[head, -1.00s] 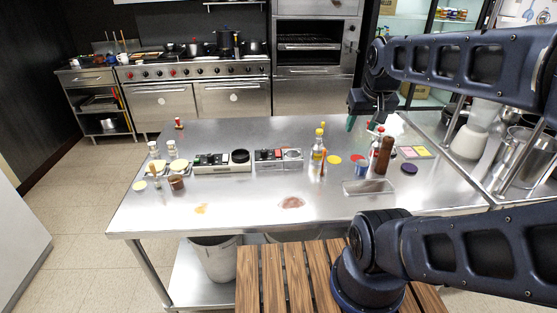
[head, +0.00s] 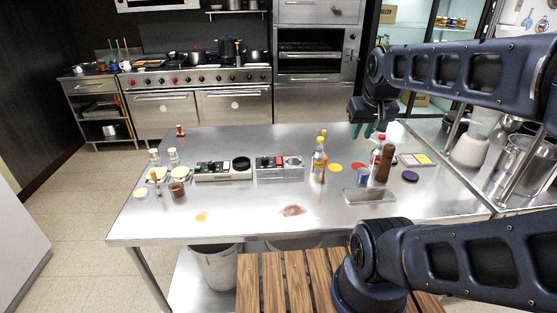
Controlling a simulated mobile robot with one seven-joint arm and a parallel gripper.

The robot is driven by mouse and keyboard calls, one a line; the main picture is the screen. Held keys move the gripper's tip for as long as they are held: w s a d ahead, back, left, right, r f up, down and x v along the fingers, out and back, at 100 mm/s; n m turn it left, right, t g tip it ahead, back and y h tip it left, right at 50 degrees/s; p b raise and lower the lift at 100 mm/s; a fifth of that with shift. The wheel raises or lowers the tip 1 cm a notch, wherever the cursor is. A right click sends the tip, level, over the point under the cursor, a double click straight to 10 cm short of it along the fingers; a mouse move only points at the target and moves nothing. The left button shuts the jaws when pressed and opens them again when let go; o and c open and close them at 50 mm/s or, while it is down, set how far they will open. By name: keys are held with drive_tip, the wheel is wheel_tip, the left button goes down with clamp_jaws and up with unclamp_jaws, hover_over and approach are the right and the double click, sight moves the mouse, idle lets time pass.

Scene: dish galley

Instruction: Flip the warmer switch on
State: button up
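Two low switch units stand side by side on the steel counter (head: 250,215). The left unit (head: 222,178) has a dark round plate at its right end and small green, dark and red parts on its top. The right unit (head: 279,174) has red parts on top and a silver round plate at its right. I cannot tell which is the warmer, or how any switch is set. My gripper (head: 371,130), with teal fingertips, hangs over the counter's right rear, well right of both units and apart from them. Its finger gap is too small to read.
An oil bottle (head: 318,161), a brown pepper mill (head: 384,163), a blue cup (head: 363,177) and a shallow metal tray (head: 369,196) stand right of the units. Small jars and a brown cup (head: 177,190) stand left. The counter's front middle is clear except for stains.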

drive_tip(key=shift+w+a, duration=0.1)
drive_tip(key=shift+w, duration=0.2)
drive_tip(key=c, duration=0.3)
drive_tip(key=w+a+n, duration=0.1)
drive_tip(key=w, duration=0.1)
drive_tip(key=w+a+n, duration=0.1)
drive_tip(key=w+n, duration=0.1)
drive_tip(key=w, duration=0.1)
drive_tip(key=w+a+n, duration=0.1)
drive_tip(key=w, duration=0.2)
drive_tip(key=shift+w+r+n+g, duration=0.15)
drive_tip(key=shift+n+g, duration=0.25)
clamp_jaws()
drive_tip(key=w+a+f+n+g, duration=0.1)
drive_tip(key=w+a+f+n, duration=0.5)
drive_tip(key=w+a, duration=0.2)
drive_tip(key=w+a+f+n+g, duration=0.1)
drive_tip(key=w+a+f+n, duration=0.5)
drive_tip(key=w, duration=0.7)
drive_tip(key=a+n, duration=0.1)
drive_tip(key=a, duration=0.1)
drive_tip(key=shift+w+a+f, duration=0.2)
drive_tip(key=shift+a+f, duration=0.1)
